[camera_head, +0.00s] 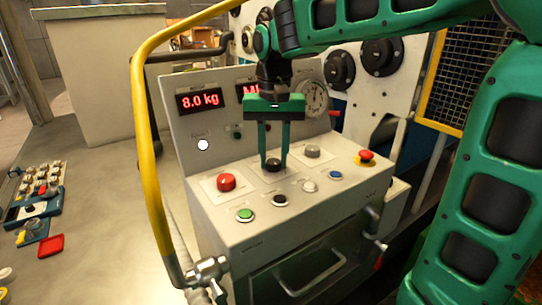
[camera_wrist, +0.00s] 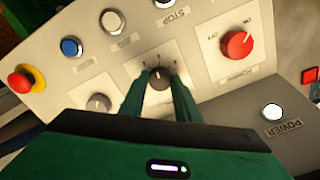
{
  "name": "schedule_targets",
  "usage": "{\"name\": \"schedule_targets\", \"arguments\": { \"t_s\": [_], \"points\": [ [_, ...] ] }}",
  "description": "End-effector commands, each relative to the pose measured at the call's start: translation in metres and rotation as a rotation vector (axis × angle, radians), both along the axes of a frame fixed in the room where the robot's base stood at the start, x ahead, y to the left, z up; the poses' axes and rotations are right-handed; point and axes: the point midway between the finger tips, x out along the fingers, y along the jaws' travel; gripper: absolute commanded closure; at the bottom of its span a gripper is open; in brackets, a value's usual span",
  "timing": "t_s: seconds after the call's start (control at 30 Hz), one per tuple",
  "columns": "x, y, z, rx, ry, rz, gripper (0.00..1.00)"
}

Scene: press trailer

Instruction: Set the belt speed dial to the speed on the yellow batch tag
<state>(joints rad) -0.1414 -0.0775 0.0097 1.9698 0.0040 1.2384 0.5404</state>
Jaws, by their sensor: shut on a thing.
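A black dial (camera_head: 272,165) sits at the back middle of the sloped control panel (camera_head: 240,209). In the wrist view the dial (camera_wrist: 160,79) has a white pointer line and small scale marks around it, too small to read. My gripper (camera_head: 272,158) reaches down from above, its green fingers shut on the dial from both sides; the fingertips also show in the wrist view (camera_wrist: 160,82). I cannot make out a yellow batch tag with a speed in either view.
A red knob (camera_head: 226,182) and a grey knob (camera_head: 312,151) flank the dial. Several buttons, including green (camera_head: 245,215) and blue (camera_head: 335,175), line the front. A red emergency stop (camera_head: 366,156) is at right. A yellow rail (camera_head: 150,160) rises at left. A display (camera_head: 200,101) reads 8.0 kg.

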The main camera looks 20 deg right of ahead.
Motion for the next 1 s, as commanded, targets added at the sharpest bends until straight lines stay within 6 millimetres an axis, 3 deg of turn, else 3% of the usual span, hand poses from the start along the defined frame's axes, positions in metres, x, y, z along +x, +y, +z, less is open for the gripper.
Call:
{"name": "schedule_targets", "arguments": {
  "t_s": [0.4,0.93,0.97,1.0],
  "points": [
    [0.0026,0.0018,0.0022,0.003,-0.010,-0.172,0.93],
    [0.0029,0.0025,0.0025,0.003,-0.011,-0.192,0.93],
    [0.0028,0.0026,0.0025,0.003,-0.011,-0.192,0.66],
    [0.0028,0.0025,0.0025,0.003,-0.011,-0.192,0.56]
  ]
}}
